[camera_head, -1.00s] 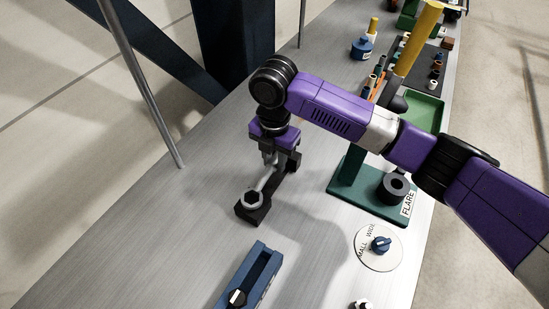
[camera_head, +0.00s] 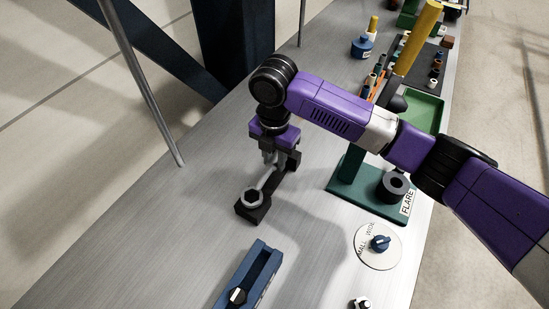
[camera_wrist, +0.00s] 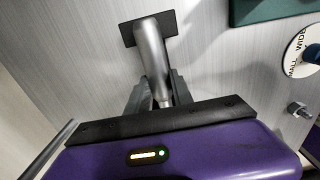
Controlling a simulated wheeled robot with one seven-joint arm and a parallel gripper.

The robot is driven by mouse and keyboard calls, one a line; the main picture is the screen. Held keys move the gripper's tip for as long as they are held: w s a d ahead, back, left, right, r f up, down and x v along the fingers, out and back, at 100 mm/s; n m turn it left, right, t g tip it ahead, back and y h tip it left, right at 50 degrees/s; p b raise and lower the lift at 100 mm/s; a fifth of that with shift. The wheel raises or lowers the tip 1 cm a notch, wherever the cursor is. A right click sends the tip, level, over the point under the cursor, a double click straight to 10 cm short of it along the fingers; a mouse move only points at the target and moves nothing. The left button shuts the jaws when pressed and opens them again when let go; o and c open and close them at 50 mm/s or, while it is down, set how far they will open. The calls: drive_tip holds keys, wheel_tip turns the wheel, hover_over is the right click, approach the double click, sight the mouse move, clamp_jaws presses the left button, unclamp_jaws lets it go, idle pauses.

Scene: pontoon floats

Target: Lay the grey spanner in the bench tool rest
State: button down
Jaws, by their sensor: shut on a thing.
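The grey spanner (camera_head: 252,197) lies over the black tool rest (camera_head: 252,213) on the bench, its ring end at the rest's near block. In the wrist view the spanner (camera_wrist: 152,58) runs from between my fingers to a dark block of the rest (camera_wrist: 128,36). My gripper (camera_head: 271,160) points down and is shut on the spanner's shank; the wrist view shows both fingers (camera_wrist: 158,98) on either side of it. Whether the spanner bears fully on the rest, and its far end, cannot be told because my gripper covers them.
A blue slotted holder (camera_head: 251,275) stands in front of the rest. To the right are a green flare press (camera_head: 345,185) with a yellow handle (camera_head: 418,40) and a dial with a blue knob (camera_head: 380,243). A grey post (camera_head: 140,85) rises at the left. Bare bench lies left of the rest.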

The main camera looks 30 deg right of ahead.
drive_tip(key=shift+f+b, duration=0.4)
drive_tip(key=shift+f, duration=0.35)
drive_tip(key=c, duration=1)
unclamp_jaws()
drive_tip(key=shift+c, duration=0.2)
